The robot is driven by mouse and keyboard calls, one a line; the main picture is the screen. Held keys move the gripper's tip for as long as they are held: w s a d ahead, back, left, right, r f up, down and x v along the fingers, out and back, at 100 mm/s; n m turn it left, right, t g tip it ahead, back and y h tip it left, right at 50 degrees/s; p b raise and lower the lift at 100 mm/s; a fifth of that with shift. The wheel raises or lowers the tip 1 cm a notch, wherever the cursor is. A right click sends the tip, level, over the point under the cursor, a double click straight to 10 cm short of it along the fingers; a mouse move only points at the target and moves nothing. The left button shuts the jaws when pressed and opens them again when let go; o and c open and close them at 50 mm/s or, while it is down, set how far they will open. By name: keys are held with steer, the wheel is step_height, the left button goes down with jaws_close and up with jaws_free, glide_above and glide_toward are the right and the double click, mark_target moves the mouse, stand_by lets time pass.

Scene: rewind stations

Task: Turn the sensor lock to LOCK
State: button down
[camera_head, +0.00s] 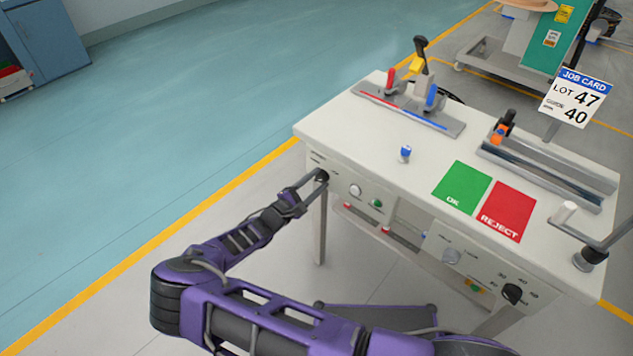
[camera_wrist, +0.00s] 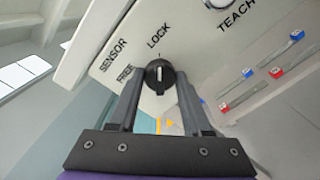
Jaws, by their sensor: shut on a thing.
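The sensor lock is a black round knob (camera_wrist: 159,76) on the white front panel, with SENSOR and FREE printed to its left and LOCK above it in the wrist view. Its white pointer line stands nearly upright in that view, towards the word LOCK. My gripper (camera_wrist: 161,88) is shut on the knob, one finger on each side. In the head view my gripper (camera_head: 316,179) reaches the left end of the station's front panel, and the knob there is mostly hidden by the fingers.
The white bench (camera_head: 365,137) carries a green OK pad (camera_head: 461,187), a red REJECT pad (camera_head: 508,211) and a small blue-and-white piece (camera_head: 405,154). Open floor lies left.

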stand_by(0.3)
steer(key=shift+c, duration=1.7)
jaws_free()
steer(key=v, duration=1.7)
steer(key=shift+p, duration=0.3)
steer(key=shift+s+a, duration=0.1)
steer(key=shift+a, duration=0.1)
